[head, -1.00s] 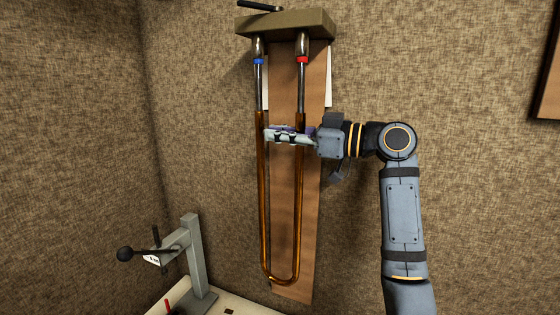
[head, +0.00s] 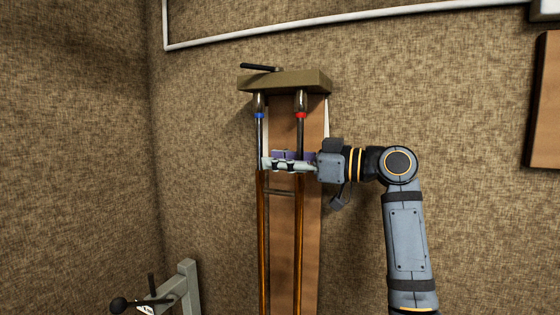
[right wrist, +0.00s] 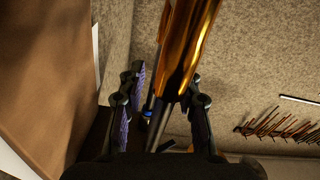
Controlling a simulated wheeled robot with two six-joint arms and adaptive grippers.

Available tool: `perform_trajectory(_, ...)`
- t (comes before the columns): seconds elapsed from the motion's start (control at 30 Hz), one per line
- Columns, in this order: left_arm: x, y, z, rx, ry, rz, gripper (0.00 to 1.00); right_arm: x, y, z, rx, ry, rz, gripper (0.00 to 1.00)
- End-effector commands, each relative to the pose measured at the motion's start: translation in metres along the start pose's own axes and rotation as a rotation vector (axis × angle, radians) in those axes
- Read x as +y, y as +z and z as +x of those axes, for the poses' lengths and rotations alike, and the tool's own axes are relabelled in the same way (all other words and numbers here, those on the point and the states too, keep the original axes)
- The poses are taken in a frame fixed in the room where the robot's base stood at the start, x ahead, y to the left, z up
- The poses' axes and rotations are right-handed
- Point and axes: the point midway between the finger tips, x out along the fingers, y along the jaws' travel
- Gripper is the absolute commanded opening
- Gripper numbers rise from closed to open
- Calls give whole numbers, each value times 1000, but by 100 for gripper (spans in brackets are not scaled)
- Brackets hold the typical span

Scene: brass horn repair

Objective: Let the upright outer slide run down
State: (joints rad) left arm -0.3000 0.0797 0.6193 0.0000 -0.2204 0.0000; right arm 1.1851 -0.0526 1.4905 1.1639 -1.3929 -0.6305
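The outer slide (head: 262,235) is a pair of upright copper-brown tubes; its lower end is below the head view. A thin cross brace (head: 280,192) joins its tubes near the top. The grey inner tubes (head: 259,143) come down into it from a clamp block (head: 290,80), with a blue band on the left tube and a red band on the right. My right gripper (head: 280,163) reaches across from the right, just above the slide's upper ends and the brace. In the right wrist view its fingers (right wrist: 165,105) stand apart beside the tubes, closed on nothing. My left gripper is out of view.
A brown board (head: 308,250) runs down the wall behind the slide. A grey stand (head: 188,285) with a black-knobbed lever is at lower left. A white pipe (head: 350,17) crosses the wall above. A rack of rods (right wrist: 280,126) shows in the right wrist view.

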Motion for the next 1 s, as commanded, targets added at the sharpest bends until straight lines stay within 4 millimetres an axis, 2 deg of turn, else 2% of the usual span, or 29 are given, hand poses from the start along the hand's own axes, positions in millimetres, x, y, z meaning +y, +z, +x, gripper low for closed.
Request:
perform_trajectory(0.23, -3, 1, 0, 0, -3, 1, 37, 0, 1, -1, -1, 0, 0, 35)
perform_trajectory(0.33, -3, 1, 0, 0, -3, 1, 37, 1, 1, -8, -1, 2, 0, 35)
perform_trajectory(0.47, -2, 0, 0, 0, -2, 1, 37, 2, 1, -34, -4, 5, -2, 35)
perform_trajectory(0.7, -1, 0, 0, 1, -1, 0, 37, 1, 2, -92, -4, 5, -1, 35)
perform_trajectory(0.83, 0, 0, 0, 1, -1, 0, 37, 1, 1, -111, -3, 3, -1, 35)
perform_trajectory(1.0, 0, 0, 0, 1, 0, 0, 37, 0, 0, -120, -1, 1, 0, 35)
